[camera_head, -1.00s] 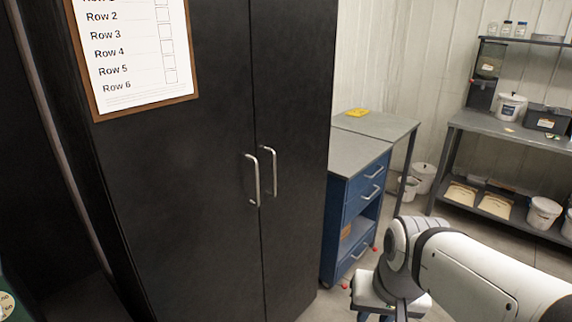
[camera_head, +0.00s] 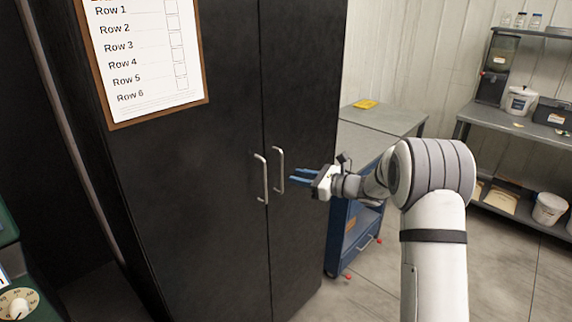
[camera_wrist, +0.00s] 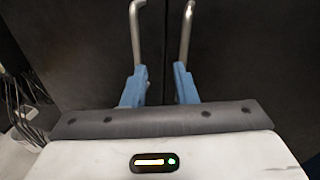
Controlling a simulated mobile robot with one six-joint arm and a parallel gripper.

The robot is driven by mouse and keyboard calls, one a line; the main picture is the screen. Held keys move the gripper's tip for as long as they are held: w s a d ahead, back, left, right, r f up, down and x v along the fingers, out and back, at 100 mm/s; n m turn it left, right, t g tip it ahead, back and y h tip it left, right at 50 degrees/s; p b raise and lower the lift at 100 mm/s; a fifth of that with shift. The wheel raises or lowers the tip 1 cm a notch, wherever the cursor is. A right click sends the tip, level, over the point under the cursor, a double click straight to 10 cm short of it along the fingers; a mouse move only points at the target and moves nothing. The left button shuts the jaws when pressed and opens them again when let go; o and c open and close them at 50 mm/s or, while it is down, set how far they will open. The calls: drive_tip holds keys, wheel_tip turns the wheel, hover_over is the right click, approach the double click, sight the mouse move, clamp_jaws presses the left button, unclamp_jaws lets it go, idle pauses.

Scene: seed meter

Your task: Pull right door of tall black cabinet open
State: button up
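The tall black cabinet's right door (camera_head: 310,110) is closed, flush with the left door (camera_head: 215,170). Its silver bar handle (camera_head: 280,170) stands upright just right of the seam, beside the left door's handle (camera_head: 262,180). My gripper (camera_head: 294,177) is just right of the right handle, its blue fingers pointing toward it, open and empty. In the wrist view, my open fingers (camera_wrist: 160,72) reach toward the door fronts. The left handle (camera_wrist: 137,35) and right handle (camera_wrist: 187,30) show beyond the left and right fingertips. I cannot tell whether a finger touches either handle.
A clipboard (camera_head: 150,60) hangs on the left door. A grey shelf (camera_head: 535,135) with buckets stands at far right. Floor before the cabinet's right side is clear.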

drive_tip(key=shift+m+t, duration=0.8)
drive_tip(key=shift+m, duration=0.1)
drive_tip(key=w+a, duration=0.2)
drive_tip(key=w+a+p, duration=0.1)
drive_tip(key=w+a, duration=0.1)
drive_tip(key=w+a+p, duration=0.1)
drive_tip(key=w+a, duration=0.1)
drive_tip(key=shift+w+a+f, duration=0.15)
drive_tip(key=shift+f, duration=0.15)
clamp_jaws()
